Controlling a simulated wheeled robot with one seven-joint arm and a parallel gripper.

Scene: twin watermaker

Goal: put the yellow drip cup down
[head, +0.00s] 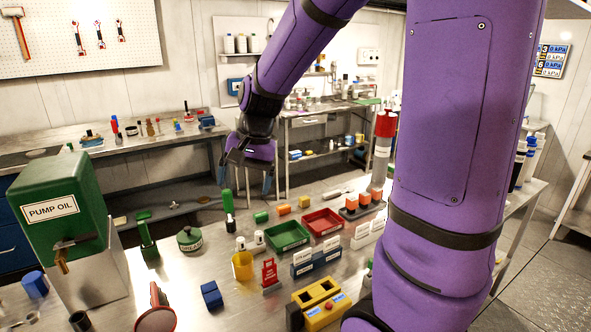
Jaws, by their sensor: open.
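The yellow drip cup (242,266) stands upright on the metal table, in front of the green tray and left of a red tag-like stand. My gripper (245,185) hangs open above the far part of the table, with its blue fingers pointing down and spread apart. It is behind and above the cup in the picture, clearly apart from it, and nothing shows between the fingers. A green-handled tool (229,212) stands upright just below the gripper in the picture; I cannot tell their distance in depth.
Near the cup are the green tray (305,243), the red tag stand (269,275), a blue block (211,295) and a green round can (189,239). A large green pump oil tank (62,205) stands at the left. My purple arm hides much of the right side.

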